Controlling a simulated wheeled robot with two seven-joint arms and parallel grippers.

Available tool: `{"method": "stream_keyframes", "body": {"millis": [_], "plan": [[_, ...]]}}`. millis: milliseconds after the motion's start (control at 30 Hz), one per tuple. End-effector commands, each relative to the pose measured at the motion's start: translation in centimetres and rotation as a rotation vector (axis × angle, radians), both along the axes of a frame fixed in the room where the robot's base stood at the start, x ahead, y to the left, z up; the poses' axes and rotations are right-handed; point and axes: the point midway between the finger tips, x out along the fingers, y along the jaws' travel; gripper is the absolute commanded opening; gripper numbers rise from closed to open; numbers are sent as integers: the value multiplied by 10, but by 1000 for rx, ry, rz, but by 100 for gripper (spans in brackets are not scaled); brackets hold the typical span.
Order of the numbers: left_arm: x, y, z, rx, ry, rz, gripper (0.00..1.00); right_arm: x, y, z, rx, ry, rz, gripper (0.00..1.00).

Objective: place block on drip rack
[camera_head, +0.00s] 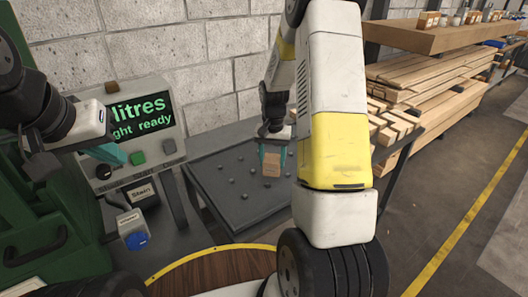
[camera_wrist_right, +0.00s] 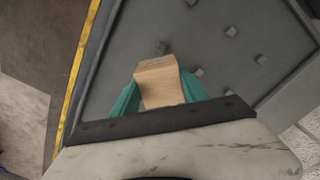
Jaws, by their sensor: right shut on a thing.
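A small light wooden block (camera_head: 271,165) is between the teal fingers of my right gripper (camera_head: 272,152). In the right wrist view, the block (camera_wrist_right: 160,80) sits between both teal fingers, with its far end sticking out. The drip rack (camera_head: 222,200) is a dark grey tray with several small raised studs. The block is over the rack's far right part; I cannot tell whether it touches. The rack (camera_wrist_right: 215,42) fills much of the right wrist view. My left gripper (camera_head: 113,155) is at the left, in front of the control panel, away from the rack; its finger gap is unclear.
A labelled box with a blue knob (camera_head: 137,240) is lower left. Stacked timber (camera_head: 440,85) lies on the right. My right arm hides the rack's right side.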

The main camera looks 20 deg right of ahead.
Motion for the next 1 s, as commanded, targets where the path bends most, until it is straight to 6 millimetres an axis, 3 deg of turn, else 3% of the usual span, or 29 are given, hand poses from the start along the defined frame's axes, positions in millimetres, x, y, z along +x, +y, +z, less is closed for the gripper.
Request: {"method": "stream_keyframes", "body": {"millis": [100,233,600,933,967,1000], "plan": [[0,0,0,0,0,0,0,16,-16,-3,0,0,-2,3],[0,0,0,0,0,0,0,23,-23,-3,0,1,-1,3],[0,0,0,0,0,0,0,24,-24,-39,1,2,1,3],[0,0,0,0,0,0,0,24,-24,-41,0,1,1,3],[0,0,0,0,0,0,0,24,-24,-41,0,1,1,58],[0,0,0,0,0,0,0,24,-24,-41,0,1,1,66]]}}
